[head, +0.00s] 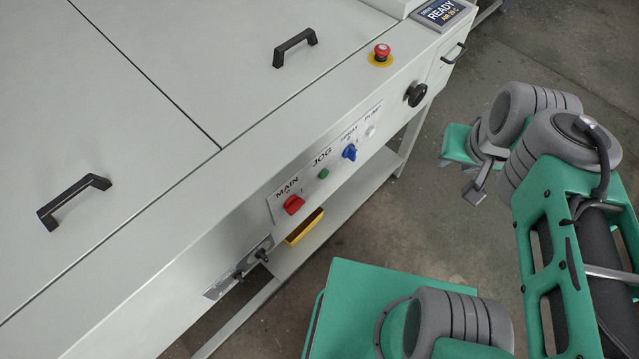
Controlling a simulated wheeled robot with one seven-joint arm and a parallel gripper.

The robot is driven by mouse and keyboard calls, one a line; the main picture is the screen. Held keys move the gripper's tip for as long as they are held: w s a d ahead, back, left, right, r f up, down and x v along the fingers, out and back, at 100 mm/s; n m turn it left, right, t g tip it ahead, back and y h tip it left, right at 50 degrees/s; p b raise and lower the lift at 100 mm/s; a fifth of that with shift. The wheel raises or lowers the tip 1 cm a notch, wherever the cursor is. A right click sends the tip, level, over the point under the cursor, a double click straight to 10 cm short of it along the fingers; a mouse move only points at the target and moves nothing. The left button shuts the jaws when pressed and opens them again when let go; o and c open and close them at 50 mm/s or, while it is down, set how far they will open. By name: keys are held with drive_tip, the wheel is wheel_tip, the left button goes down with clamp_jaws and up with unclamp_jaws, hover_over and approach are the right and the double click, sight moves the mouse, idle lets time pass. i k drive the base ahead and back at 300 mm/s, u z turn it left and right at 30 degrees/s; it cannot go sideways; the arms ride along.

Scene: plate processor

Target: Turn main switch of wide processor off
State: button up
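The main switch (294,204) is a small red rotary knob under the word MAIN on the processor's light front control panel. Its handle looks slanted, its right end raised toward the right-hand mark; the marks are too small to read surely. My gripper (464,177) hangs at the right, over the floor, well apart from the panel and touching nothing visible. It is small and partly hidden by my wrist, so its opening is unclear. The wide processor (250,60) is a long pale grey machine filling the left and top.
Right of the main switch are a green JOG button (323,174), a blue SPRAY knob (349,152) and a pale PUMP button (370,132). A red emergency button (382,50), black crank knob (416,95) and yellow tray (305,226) are nearby.

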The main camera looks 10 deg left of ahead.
sight(294, 202)
drive_tip(key=u, duration=1.25)
drive_tip(key=i, duration=0.3)
drive_tip(key=z, duration=0.05)
drive_tip(key=k, duration=1.1)
drive_tip(key=u, duration=1.35)
